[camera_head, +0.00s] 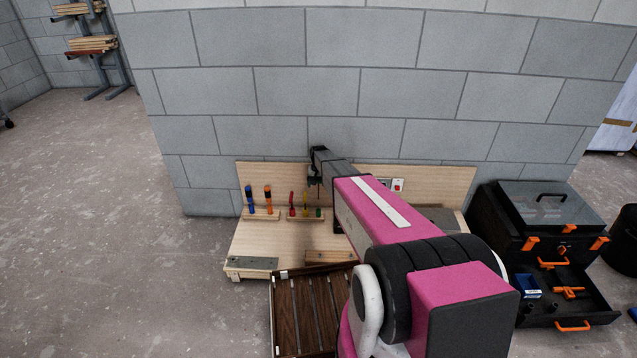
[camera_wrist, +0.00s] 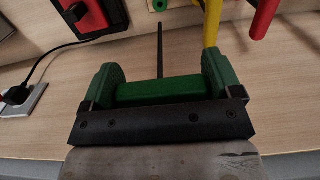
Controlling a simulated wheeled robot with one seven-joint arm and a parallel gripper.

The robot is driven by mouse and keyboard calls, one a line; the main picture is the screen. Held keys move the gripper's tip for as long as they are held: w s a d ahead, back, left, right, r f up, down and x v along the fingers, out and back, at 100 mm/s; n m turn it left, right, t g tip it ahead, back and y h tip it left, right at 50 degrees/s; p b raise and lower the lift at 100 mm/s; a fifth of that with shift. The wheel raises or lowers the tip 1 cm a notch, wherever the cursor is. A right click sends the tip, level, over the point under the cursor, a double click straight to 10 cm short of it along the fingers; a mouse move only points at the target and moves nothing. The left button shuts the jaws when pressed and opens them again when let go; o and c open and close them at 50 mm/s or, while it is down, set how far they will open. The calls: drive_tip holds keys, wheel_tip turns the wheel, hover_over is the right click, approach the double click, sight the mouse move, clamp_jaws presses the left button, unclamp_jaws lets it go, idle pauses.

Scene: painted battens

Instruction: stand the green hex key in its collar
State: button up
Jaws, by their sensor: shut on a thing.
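My gripper (camera_wrist: 160,85) is shut on the green handle of the hex key (camera_wrist: 157,91). Its thin dark shaft points away from the gripper, and the tip looks free. A green collar (camera_wrist: 158,5) shows at the top of the wrist view, apart from the shaft tip. In the head view my gripper (camera_head: 316,182) is above the rack's right end, over the small green collar (camera_head: 319,213). The key is too small to make out clearly there.
A yellow tool (camera_wrist: 213,22) and red tool (camera_wrist: 264,18) stand close beside the key. Blue (camera_head: 249,203) and orange (camera_head: 268,200) tools stand farther left. A red switch (camera_wrist: 92,14) and black cord lie to the wrist view's left. A slatted brown tray (camera_head: 315,306) sits in front.

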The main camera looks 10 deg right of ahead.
drive_tip(key=shift+f, duration=2.8)
drive_tip(key=shift+f, duration=2.5)
idle(1.1)
drive_tip(key=o, duration=0.7)
drive_tip(key=shift+o, duration=0.2)
drive_tip(key=shift+r, duration=0.1)
wheel_tip(320, 180, up, 10)
drive_tip(key=shift+s+r, duration=0.15)
drive_tip(key=shift+r, duration=0.05)
drive_tip(key=s+r, duration=0.7)
drive_tip(key=s, duration=0.5)
drive_tip(key=s+r+n, duration=0.1)
drive_tip(key=s+r, duration=0.5)
drive_tip(key=s, duration=0.7)
drive_tip(key=s+r+n, duration=0.1)
drive_tip(key=s+r, duration=0.6)
drive_tip(key=s, duration=0.5)
drive_tip(key=shift+s+r, duration=0.35)
drive_tip(key=shift+s, duration=0.05)
